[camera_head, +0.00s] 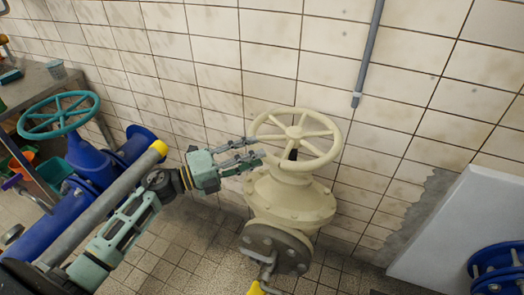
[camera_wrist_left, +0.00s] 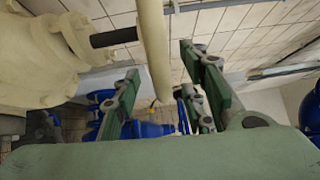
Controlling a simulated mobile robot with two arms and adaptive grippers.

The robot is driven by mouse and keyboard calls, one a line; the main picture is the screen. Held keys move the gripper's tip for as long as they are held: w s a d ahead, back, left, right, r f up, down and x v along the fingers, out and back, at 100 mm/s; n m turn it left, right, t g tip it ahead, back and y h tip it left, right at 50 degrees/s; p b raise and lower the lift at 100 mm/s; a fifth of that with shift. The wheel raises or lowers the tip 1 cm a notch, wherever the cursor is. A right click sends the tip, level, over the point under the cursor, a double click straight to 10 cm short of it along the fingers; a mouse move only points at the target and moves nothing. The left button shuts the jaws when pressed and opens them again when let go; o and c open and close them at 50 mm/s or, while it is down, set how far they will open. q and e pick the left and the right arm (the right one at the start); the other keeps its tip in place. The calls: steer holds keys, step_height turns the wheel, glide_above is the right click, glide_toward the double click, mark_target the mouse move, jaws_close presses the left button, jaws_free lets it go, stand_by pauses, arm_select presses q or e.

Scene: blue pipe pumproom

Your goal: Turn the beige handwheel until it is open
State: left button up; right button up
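The beige handwheel (camera_head: 295,131) sits on top of a beige valve body (camera_head: 290,200), on a dark stem. My left gripper (camera_head: 258,147) reaches in from the left, with its fingertips at the wheel's near-left rim. In the left wrist view the two green-grey fingers (camera_wrist_left: 162,75) stand apart, and the beige rim (camera_wrist_left: 153,50) runs up between them in the picture. The black stem (camera_wrist_left: 113,38) shows to the left of the rim. I cannot tell whether either finger touches the rim. My right gripper is not in view.
A blue pipe with a teal handwheel (camera_head: 58,115) stands at the left, by a metal table (camera_head: 35,82). A tiled wall (camera_head: 420,110) is close behind the beige valve. A grey conduit (camera_head: 368,55) hangs above. A pale block (camera_head: 460,235) and blue flange (camera_head: 497,268) are at the right.

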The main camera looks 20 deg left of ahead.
arm_select(q)
steer(key=shift+x, duration=1.6)
steer(key=shift+c, duration=0.4)
jaws_close()
